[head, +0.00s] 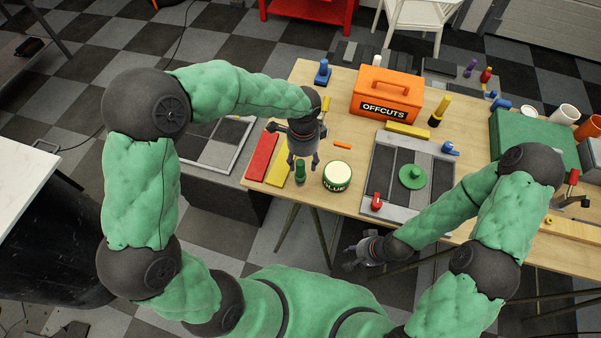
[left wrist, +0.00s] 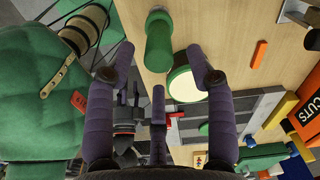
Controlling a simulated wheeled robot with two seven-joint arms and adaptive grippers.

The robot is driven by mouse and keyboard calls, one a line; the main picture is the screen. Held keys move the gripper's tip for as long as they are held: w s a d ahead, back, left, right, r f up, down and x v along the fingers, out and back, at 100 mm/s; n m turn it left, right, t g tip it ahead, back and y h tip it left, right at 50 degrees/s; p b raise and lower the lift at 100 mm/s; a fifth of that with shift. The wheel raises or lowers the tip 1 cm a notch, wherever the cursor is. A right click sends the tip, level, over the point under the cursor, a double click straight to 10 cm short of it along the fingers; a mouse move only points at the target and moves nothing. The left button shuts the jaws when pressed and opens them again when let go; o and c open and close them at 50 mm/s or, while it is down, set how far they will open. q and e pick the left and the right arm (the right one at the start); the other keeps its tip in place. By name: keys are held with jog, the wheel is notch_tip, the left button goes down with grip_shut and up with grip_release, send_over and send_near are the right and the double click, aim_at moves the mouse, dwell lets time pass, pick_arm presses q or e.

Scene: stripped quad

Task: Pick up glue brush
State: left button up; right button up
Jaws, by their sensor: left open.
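A green upright piece with a rounded top (head: 300,171), which looks like the glue brush's handle, stands near the table's front left edge. Its lower part and any bristles cannot be made out. It also shows in the left wrist view (left wrist: 158,45), ahead of and between the two far fingertips. My left gripper (head: 303,160) is open and empty just behind and above it, its purple fingers (left wrist: 159,72) spread and apparently not touching it. A glue tin (head: 337,178) with a cream lid stands just right of the green piece. My right gripper (head: 360,256) hangs in front of the table edge; its jaws are unclear.
Red (head: 262,156) and yellow (head: 279,168) strips lie left of the brush. An orange stick (head: 342,145) lies behind the tin. An orange offcuts box (head: 387,92) stands farther back. A grey tray (head: 380,205) with a green knobbed disc (head: 412,176) lies to the right.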

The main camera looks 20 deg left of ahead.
aim_at(300, 168)
pick_arm(q)
jog(key=f, duration=0.3)
jog(key=a+f, duration=0.1)
jog(key=f, duration=0.1)
jog(key=shift+b, duration=0.4)
grip_shut()
